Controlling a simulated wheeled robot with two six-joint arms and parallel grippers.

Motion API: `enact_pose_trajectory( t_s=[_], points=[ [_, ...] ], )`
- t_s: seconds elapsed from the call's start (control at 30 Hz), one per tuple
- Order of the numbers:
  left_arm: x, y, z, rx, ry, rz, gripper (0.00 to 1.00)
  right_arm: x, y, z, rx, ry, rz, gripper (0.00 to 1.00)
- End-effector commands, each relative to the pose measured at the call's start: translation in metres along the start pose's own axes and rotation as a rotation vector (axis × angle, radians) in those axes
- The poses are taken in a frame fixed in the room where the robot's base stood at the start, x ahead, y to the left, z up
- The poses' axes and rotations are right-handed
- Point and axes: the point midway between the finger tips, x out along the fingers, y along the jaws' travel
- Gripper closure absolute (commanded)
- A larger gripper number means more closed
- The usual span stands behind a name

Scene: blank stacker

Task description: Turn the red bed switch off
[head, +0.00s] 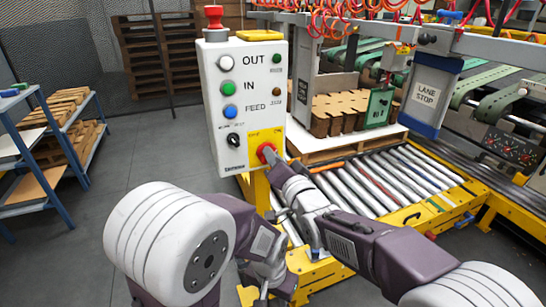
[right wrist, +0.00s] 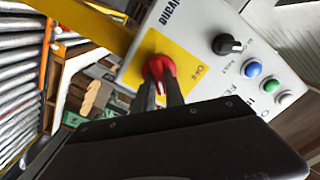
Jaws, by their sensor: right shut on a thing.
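The red switch (head: 266,151) is a rotary knob on a yellow plate (head: 254,137) at the lower right of a white control box (head: 213,112). My right gripper (head: 271,160) reaches it from below right and is shut on it. In the right wrist view both fingers (right wrist: 160,88) sit around the knob's grip, and red shows between and above them (right wrist: 157,67). The fingers hide part of the knob, so its exact setting is hard to read. My left gripper (head: 262,296) hangs low, below the box and away from it; its fingers are too unclear to judge.
The box also carries a black selector (head: 233,140), blue (head: 230,112), green (head: 229,88) and white (head: 226,63) buttons, and a red mushroom button (head: 213,16) on top. A roller conveyor (head: 380,185) lies to the right. A blue rack (head: 62,145) stands left, with open floor between.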

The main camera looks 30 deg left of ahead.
Motion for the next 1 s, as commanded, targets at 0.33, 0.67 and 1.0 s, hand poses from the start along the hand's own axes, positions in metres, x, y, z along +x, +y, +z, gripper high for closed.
enact_pose_trajectory(
  t_s=[0.33,0.67,1.0],
  points=[
    [0.004,0.000,0.000,0.000,0.000,0.000,0.64,0.000,0.000,0.001,-0.115,-0.001,0.000,1.00],
    [0.013,0.000,0.001,0.000,0.000,0.000,0.64,0.000,-0.001,0.002,-0.407,-0.002,0.001,1.00],
    [0.022,-0.001,0.002,0.000,0.000,0.000,0.64,0.000,-0.003,0.003,-0.730,-0.002,0.000,1.00]
  ],
)
